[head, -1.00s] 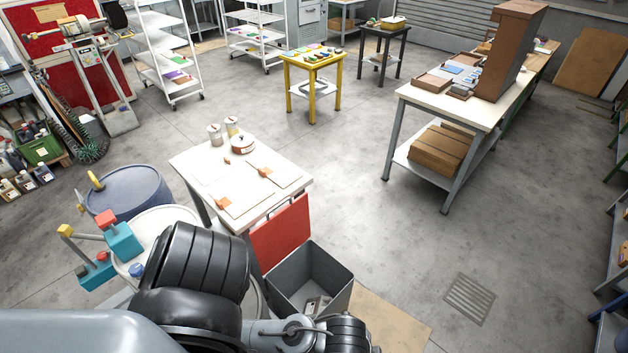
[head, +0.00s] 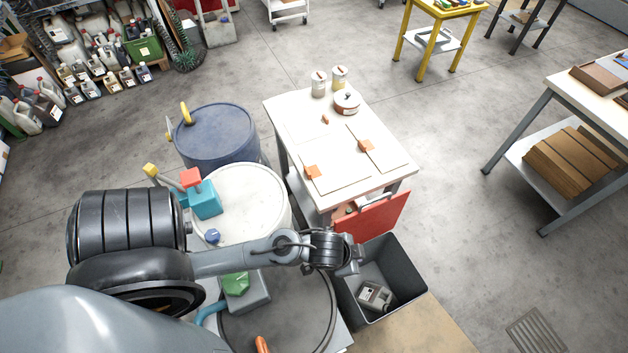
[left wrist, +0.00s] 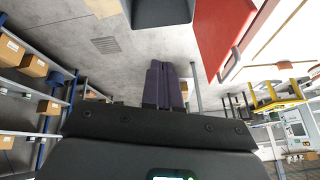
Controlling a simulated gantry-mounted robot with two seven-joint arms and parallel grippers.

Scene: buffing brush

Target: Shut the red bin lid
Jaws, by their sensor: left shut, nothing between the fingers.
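The red bin lid (head: 372,219) stands open, tilted up at the table side of the grey bin (head: 408,275). The bin's mouth is uncovered and a small grey canister (head: 374,296) lies inside. My left gripper (head: 355,257) is at the bin's left edge, just below the lid in the head view; whether it touches either cannot be told there. In the left wrist view the left gripper (left wrist: 166,88) has its fingers together and empty, with the red lid (left wrist: 220,35) apart to the right. My right gripper is not in view.
A white-topped table (head: 300,130) with cans and sheets stands behind the lid. Drums, a blue one (head: 215,138) and a white-topped one (head: 250,200), stand left of it. Open floor (head: 470,260) lies right of the bin.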

